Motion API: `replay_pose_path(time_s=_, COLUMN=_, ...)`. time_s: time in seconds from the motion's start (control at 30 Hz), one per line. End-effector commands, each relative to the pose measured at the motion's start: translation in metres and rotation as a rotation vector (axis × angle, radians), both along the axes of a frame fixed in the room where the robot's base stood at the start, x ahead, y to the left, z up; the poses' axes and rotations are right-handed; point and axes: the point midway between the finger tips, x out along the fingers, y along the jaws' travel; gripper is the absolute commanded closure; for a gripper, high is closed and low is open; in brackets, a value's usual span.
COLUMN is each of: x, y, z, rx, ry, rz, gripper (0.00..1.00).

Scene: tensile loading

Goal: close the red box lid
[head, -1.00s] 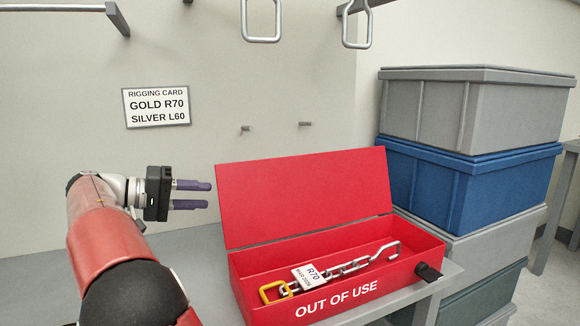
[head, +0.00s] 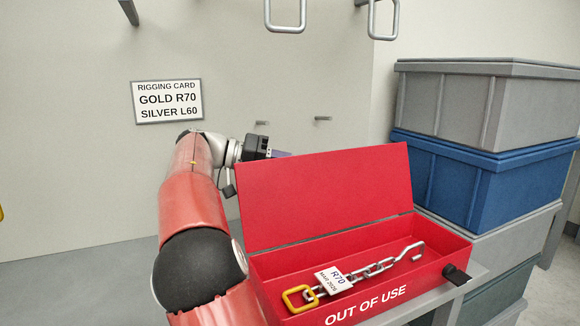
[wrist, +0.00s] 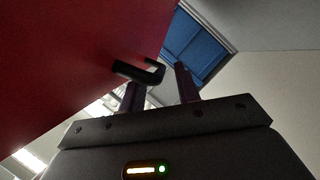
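The red box (head: 262,270) stands on the bench with its lid (head: 325,195) raised and leaning back. A chain with a gold link, a silver hook and an R70 tag (head: 334,281) lies inside. My gripper (head: 279,154) is at the lid's upper left edge in the head view, with its fingers partly hidden behind the lid. In the wrist view the purple fingers of my gripper (wrist: 159,76) are apart with nothing visibly held. The red lid (wrist: 75,60) fills the left there, and a black bracket-like part (wrist: 138,72) shows by the fingertips; contact is unclear.
A black latch (head: 456,275) is on the box's right front. Grey and blue crates (head: 480,180) are stacked at the right. A rigging card (head: 167,101), wall pegs (head: 322,118) and hanging links (head: 285,15) are at the back. The bench left of my arm is clear.

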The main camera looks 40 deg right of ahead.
Motion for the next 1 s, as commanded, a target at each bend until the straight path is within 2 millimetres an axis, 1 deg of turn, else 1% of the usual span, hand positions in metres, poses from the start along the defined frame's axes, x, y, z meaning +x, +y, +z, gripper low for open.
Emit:
replay_pose_path(time_s=0.1, x=-0.0032, y=-0.0043, z=-0.0012, rx=0.001, ry=0.001, rz=-0.001, gripper=0.68)
replay_pose_path(time_s=0.33, x=-0.0033, y=-0.0048, z=-0.0014, rx=0.0, ry=0.0, rz=0.0, gripper=0.68)
replay_pose_path(time_s=0.37, x=-0.0033, y=-0.0048, z=-0.0014, rx=0.0, ry=0.0, rz=0.0, gripper=0.7)
replay_pose_path(time_s=0.5, x=-0.0031, y=-0.0047, z=-0.0014, rx=0.001, ry=0.001, rz=0.0, gripper=0.89)
replay_pose_path(time_s=0.6, x=-0.0032, y=-0.0047, z=-0.0013, rx=0.001, ry=0.001, rz=0.0, gripper=1.0)
replay_pose_path(time_s=1.0, x=-0.0044, y=-0.0061, z=-0.0007, rx=0.0, ry=0.0, rz=0.0, gripper=1.0)
